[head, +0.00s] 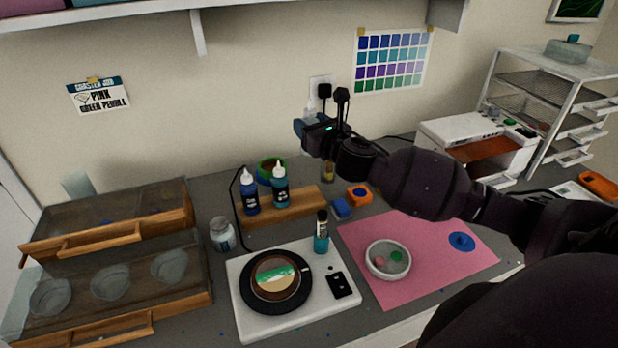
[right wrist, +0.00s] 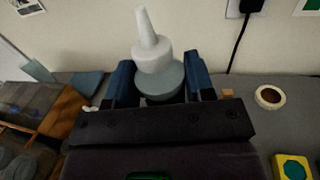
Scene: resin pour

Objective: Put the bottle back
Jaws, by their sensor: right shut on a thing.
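My right gripper (head: 312,130) is raised above the back of the counter, near the wall. In the right wrist view its blue fingers (right wrist: 160,85) are shut on a bottle (right wrist: 164,84) with a grey-teal shoulder and a white nozzle. The bottle points up; its lower body is hidden by the gripper. In the head view only a pale bit of it shows above the gripper. A wooden rack (head: 303,203) stands below, with a blue bottle (head: 250,197) and a teal bottle (head: 280,190) on its left part. My left gripper is not in view.
A white scale (head: 247,318) holds a round dark mold (head: 275,279) and a small dark-capped bottle (head: 321,236). A pink mat (head: 440,228) carries a white dish (head: 387,259). Wooden-framed cases (head: 110,240) stand left, a jar (head: 222,235) beside them. The rack's right part looks free.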

